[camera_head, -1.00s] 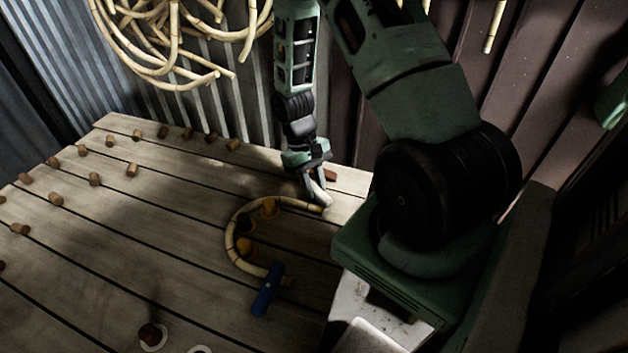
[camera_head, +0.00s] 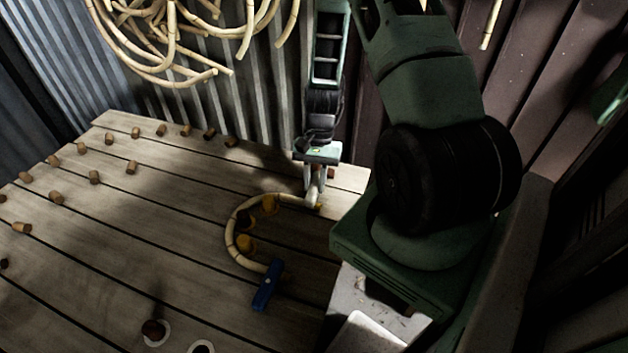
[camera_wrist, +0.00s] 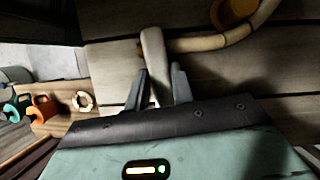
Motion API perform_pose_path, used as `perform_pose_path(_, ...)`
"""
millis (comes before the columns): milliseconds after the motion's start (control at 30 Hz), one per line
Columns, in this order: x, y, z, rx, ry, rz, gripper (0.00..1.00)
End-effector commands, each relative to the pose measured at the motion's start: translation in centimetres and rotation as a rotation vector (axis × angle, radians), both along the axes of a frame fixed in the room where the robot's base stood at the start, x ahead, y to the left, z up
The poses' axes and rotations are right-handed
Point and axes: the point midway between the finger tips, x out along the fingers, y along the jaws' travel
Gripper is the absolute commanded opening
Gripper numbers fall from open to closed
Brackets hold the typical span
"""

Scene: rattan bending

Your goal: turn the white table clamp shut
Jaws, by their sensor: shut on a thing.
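The white table clamp (camera_wrist: 153,48) shows in the wrist view as a pale bar between my two fingers, over one end of the bent rattan (camera_wrist: 208,43). In the head view the clamp (camera_head: 312,195) is small and partly hidden by my gripper, at the rattan's far right end. My gripper (camera_wrist: 160,75) is shut on the white clamp; it also shows in the head view (camera_head: 314,178), low over the table. A blue clamp (camera_head: 267,286) sits at the rattan's near end.
The plank table (camera_head: 150,225) has several wooden pegs (camera_head: 94,177) at its left and back. A bundle of rattan (camera_head: 170,70) hangs on the corrugated wall. In the wrist view, orange and teal items (camera_wrist: 43,108) and a ring (camera_wrist: 82,101) lie at left.

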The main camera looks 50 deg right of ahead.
Motion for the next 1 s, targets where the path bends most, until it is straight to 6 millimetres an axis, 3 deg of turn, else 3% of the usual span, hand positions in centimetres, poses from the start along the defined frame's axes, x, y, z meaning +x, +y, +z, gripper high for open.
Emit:
perform_pose_path(300,0.09,-0.2,0.11,-0.004,-0.004,-0.118,0.01)
perform_pose_path(833,0.11,-0.21,0.12,-0.004,-0.005,-0.14,0.01)
perform_pose_path(867,0.11,-0.21,0.12,-0.004,-0.005,-0.14,0.29)
perform_pose_path(900,0.1,-0.2,0.11,-0.005,-0.005,-0.138,0.4)
perform_pose_path(933,0.08,-0.19,0.11,-0.004,-0.004,-0.138,0.45)
perform_pose_path(1000,0.06,-0.16,0.09,-0.003,-0.003,-0.138,0.45)
